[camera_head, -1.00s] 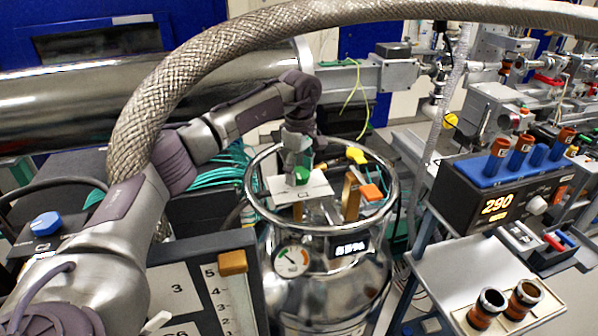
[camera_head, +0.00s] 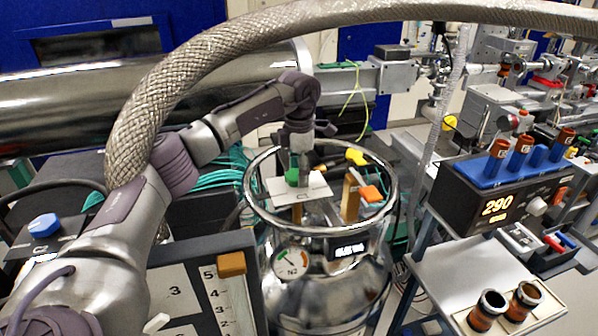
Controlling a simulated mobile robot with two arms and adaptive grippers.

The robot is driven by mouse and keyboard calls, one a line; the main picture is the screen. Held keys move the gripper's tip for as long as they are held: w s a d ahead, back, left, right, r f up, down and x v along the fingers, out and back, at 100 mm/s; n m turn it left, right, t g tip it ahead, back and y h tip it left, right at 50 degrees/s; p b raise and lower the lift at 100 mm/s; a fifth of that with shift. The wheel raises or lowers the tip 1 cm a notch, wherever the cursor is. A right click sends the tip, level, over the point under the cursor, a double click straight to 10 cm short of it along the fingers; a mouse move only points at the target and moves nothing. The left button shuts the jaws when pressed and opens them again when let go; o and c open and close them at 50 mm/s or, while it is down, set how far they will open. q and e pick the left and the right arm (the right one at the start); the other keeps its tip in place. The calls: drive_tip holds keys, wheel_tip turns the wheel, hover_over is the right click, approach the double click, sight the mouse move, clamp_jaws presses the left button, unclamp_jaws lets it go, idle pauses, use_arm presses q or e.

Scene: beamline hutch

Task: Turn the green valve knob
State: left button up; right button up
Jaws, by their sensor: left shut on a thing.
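The green valve knob (camera_head: 292,177) sits above a white label plate (camera_head: 312,187) on top of a shiny metal dewar (camera_head: 325,290), inside its round rim. My left arm reaches in from the left and its gripper (camera_head: 299,168) points down at the knob. It is shut on the knob and hides part of it. A round gauge (camera_head: 291,263) marked N2 is on the dewar's front, below the rim. My right gripper is not in view.
A yellow-handled part (camera_head: 355,157) and an orange block (camera_head: 371,194) stand beside the knob inside the rim (camera_head: 394,190). A thick braided hose (camera_head: 240,40) arches over my arm. A display box reading 290 (camera_head: 497,205) stands at the right.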

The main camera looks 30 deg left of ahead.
use_arm(q)
drive_tip(key=shift+a+r+n, duration=0.1)
drive_tip(key=shift+n, duration=1.1)
drive_tip(key=o, duration=1.2)
drive_tip(key=shift+c, duration=0.2)
wheel_tip(320, 180, up, 12)
